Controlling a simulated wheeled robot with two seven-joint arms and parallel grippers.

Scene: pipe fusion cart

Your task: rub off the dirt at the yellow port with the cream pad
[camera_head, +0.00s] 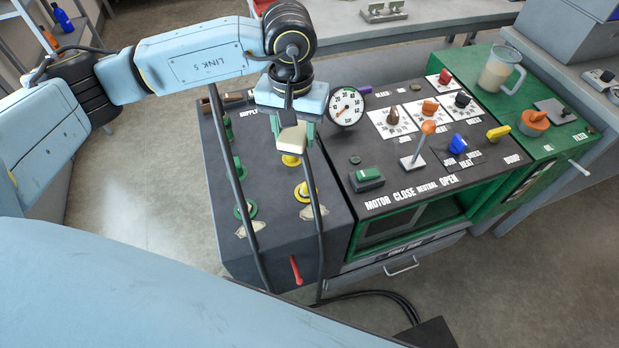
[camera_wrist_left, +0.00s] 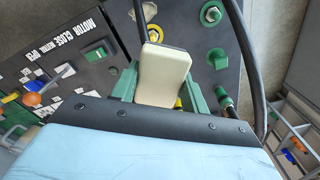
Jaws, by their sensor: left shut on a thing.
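My left gripper (camera_head: 293,132) is shut on the cream pad (camera_head: 292,139), above the dark hose panel. The pad also shows in the left wrist view (camera_wrist_left: 162,76), between the green fingers. One yellow port (camera_head: 291,160) lies just below the pad in the head view. Another yellow port (camera_head: 305,191) is nearer the front, with a tan patch (camera_head: 308,212) beside it; I cannot tell whether that patch is dirt or a tag. In the wrist view, the pad partly covers a yellow port (camera_wrist_left: 178,103). Contact between pad and port cannot be told. My right gripper is not in view.
Two black hoses (camera_head: 229,175) (camera_head: 317,190) rise past the panel beside the gripper. Green ports (camera_head: 245,210) line its left side. A round gauge (camera_head: 346,107) stands just right of the gripper. The control panel (camera_head: 440,185) with levers and knobs lies further right.

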